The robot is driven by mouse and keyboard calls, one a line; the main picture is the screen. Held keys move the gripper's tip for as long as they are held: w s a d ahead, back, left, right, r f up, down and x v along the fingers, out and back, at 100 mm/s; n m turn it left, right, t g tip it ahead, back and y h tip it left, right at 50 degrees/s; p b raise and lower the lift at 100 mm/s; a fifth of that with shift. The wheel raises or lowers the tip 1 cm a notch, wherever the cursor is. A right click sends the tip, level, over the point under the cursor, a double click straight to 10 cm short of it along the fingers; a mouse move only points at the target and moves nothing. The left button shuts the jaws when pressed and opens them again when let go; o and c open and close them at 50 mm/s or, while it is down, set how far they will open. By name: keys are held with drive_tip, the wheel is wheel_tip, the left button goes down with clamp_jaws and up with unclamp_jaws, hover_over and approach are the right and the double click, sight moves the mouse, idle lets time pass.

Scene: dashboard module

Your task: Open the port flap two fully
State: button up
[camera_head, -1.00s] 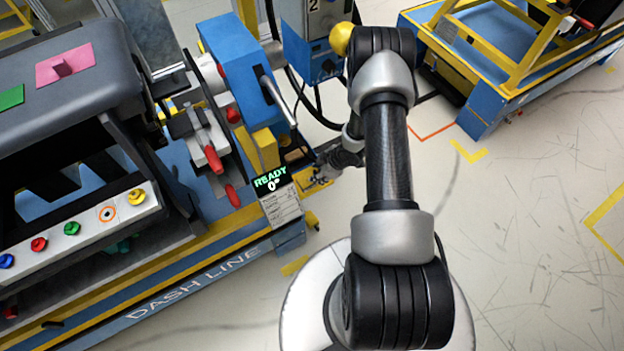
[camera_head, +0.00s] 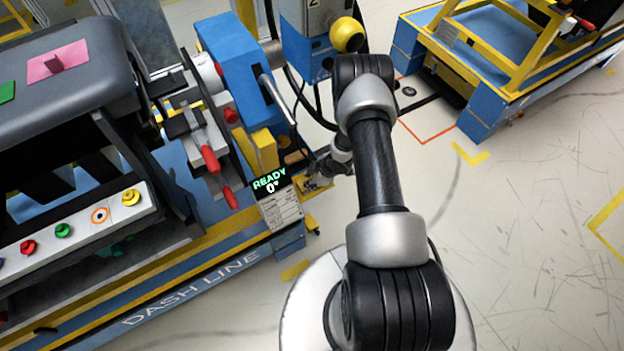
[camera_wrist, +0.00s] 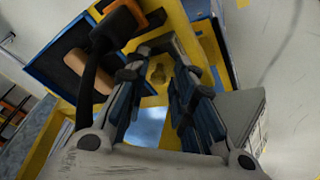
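I cannot tell for certain which part is port flap two. A pink plate with a small raised tab (camera_head: 60,63) and a green plate (camera_head: 6,92) lie on the grey top of the dashboard module (camera_head: 90,100) at the left of the head view. My gripper (camera_wrist: 160,62) shows in the wrist view with its two fingers apart and nothing seen between them. Beyond them is a yellow surface (camera_wrist: 178,22) beside a dark blue-edged panel (camera_wrist: 70,62). In the head view the gripper is small and partly hidden by my arm, near the READY display.
Red-handled clamps (camera_head: 210,158) and a blue housing (camera_head: 232,65) stand beside the module. A button panel (camera_head: 80,228) faces forward. A blue and yellow cart (camera_head: 480,118) stands at upper right. Floor at right is clear.

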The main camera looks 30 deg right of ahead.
clamp_jaws()
drive_tip(key=shift+w+a, duration=0.1)
drive_tip(key=shift+w, duration=0.05)
drive_tip(key=h+b, duration=0.1)
drive_tip(key=b, duration=0.1)
drive_tip(key=a+h+b, duration=0.1)
drive_tip(key=shift+w+r+b, duration=0.1)
drive_tip(key=shift+r+b, duration=0.25)
drive_tip(key=shift+a+r+n+h+b, duration=0.15)
drive_tip(key=shift+n+h+b, duration=0.2)
drive_tip(key=shift+b, duration=0.25)
drive_tip(key=shift+r, duration=0.1)
drive_tip(key=shift+o, duration=1.8)
unclamp_jaws()
drive_tip(key=shift+s, duration=0.2)
